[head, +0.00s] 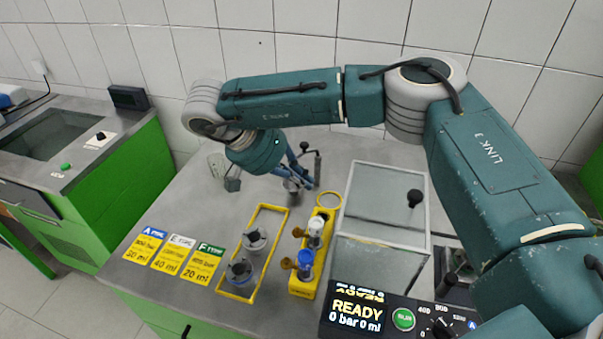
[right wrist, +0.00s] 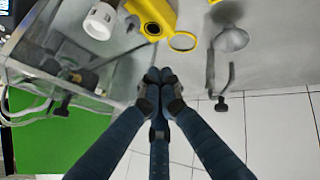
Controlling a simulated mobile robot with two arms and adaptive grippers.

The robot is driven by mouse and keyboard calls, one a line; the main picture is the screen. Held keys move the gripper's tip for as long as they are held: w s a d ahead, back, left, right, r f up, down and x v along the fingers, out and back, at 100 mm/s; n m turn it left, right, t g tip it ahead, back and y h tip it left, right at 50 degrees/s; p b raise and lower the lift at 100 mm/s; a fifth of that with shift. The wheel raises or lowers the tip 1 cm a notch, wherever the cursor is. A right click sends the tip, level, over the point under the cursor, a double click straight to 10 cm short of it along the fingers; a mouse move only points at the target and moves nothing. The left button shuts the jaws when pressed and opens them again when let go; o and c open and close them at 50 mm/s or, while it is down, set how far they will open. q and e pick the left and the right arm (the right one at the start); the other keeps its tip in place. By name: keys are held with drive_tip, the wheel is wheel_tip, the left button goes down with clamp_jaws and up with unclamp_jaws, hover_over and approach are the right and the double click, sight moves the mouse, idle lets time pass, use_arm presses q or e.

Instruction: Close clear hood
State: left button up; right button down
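The clear hood (head: 385,205) is a transparent box with pale edges and a black knob (head: 415,197). It stands on the bench right of the yellow holder; I cannot tell its lid's exact angle. Its glass also shows at the left of the right wrist view (right wrist: 45,65). My right gripper (head: 296,186) is behind and left of the hood, apart from it, pointing down near the bench's back. In the right wrist view its blue fingers (right wrist: 160,82) come together at the tips with nothing visible between them. My left gripper is not in view.
The yellow holder (head: 303,285) has two fittings and a ring (head: 329,200). A yellow frame (head: 236,292) holds two grey parts. A metal stand (head: 317,168) is beside my right gripper. A READY display (head: 357,312) is in front of the hood. Label cards (head: 173,253) lie left.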

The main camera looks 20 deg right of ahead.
drive_tip(key=p+x, duration=0.2)
drive_tip(key=x, duration=0.3)
drive_tip(key=shift+d+f, duration=0.15)
drive_tip(key=shift+d, duration=0.25)
drive_tip(key=shift+s+d+p, duration=1)
drive_tip(key=shift+d, duration=0.25)
drive_tip(key=shift+s+d+f, duration=0.1)
drive_tip(key=shift+s+d, duration=0.15)
drive_tip(key=shift+d, duration=0.05)
drive_tip(key=shift+f, duration=0.1)
drive_tip(key=shift+w, duration=0.1)
